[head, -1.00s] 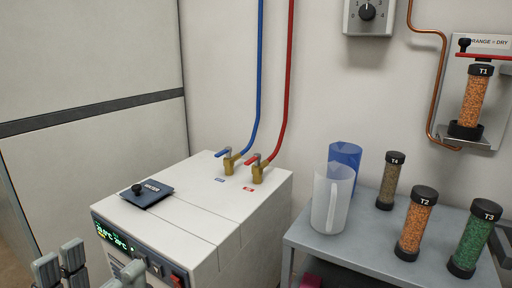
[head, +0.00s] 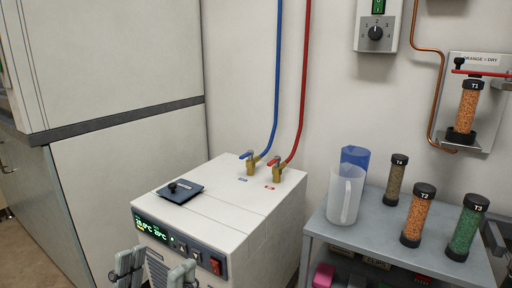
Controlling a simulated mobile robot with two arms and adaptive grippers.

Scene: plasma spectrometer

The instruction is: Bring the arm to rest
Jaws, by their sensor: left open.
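My left gripper (head: 154,272) shows at the bottom edge of the head view, in front of the white chiller's front panel. Its two grey fingers stand apart with nothing visible between them, so it is open and empty. Most of the left arm is below the frame. My right gripper is not in the view. The white chiller (head: 225,205) has a lit green display (head: 152,227), a red switch (head: 215,265) and a dark lid with a black knob (head: 180,191) on top.
A blue-handled valve (head: 252,162) and a red-handled valve (head: 279,170) stand on the chiller with hoses rising. To the right, a grey cart (head: 390,236) holds a clear jug (head: 345,195), a blue jug (head: 355,156) and tubes T4 (head: 397,180), T2 (head: 417,217) and T3 (head: 467,230).

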